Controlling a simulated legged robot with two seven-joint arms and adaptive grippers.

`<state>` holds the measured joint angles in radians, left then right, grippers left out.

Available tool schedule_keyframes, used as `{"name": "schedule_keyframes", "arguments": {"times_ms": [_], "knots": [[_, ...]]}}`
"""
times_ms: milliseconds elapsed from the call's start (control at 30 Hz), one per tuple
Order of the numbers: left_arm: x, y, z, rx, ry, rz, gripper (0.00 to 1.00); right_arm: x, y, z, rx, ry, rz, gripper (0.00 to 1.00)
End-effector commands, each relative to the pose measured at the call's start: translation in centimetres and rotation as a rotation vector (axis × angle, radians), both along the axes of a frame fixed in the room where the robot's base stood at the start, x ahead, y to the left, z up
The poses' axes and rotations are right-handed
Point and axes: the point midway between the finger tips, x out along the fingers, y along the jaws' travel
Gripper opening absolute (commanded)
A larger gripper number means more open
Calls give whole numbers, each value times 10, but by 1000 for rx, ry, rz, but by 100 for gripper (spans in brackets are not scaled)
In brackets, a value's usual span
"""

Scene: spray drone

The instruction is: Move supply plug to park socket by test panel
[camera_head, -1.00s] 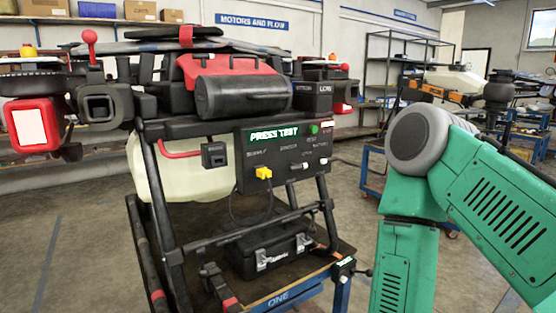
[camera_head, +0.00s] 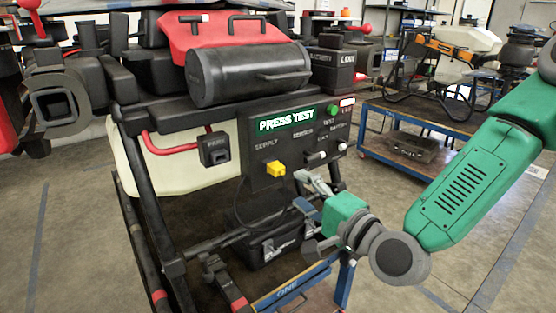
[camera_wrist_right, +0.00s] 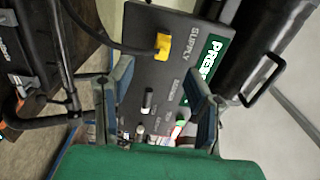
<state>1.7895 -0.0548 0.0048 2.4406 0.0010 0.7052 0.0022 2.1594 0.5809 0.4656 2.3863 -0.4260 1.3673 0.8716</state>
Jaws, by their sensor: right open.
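The yellow supply plug (camera_head: 275,169) sits in the panel at the SUPPLY label, with a dark cable hanging from it. It also shows in the right wrist view (camera_wrist_right: 162,43), beyond my fingers. The dark test panel (camera_head: 262,150) carries a green PRESS TEST sign. A small black box (camera_head: 214,148), which looks like the park socket, is mounted left of the panel. My right gripper (camera_head: 308,191) is open and empty, in front of the panel's lower right, apart from the plug. Its two fingers show in the right wrist view (camera_wrist_right: 162,95). My left gripper is out of view.
The drone's dark frame and red-lidded unit (camera_head: 230,40) stand above the panel. A black case (camera_head: 270,243) lies on the cart below. A blue cart (camera_head: 400,150) with another machine stands at right. The floor between the carts is clear.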

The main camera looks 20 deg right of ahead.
Motion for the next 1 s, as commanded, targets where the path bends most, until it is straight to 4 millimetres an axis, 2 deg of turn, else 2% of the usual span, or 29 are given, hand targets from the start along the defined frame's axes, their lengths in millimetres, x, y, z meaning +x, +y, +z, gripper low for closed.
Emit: {"name": "schedule_keyframes", "arguments": {"times_ms": [467,667,1000], "knots": [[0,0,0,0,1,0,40,5,-1,1,6,-3,-2,45],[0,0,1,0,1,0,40,25,8,1,3,-5,-1,45],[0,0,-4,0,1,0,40,69,22,0,7,-4,-3,45]]}}
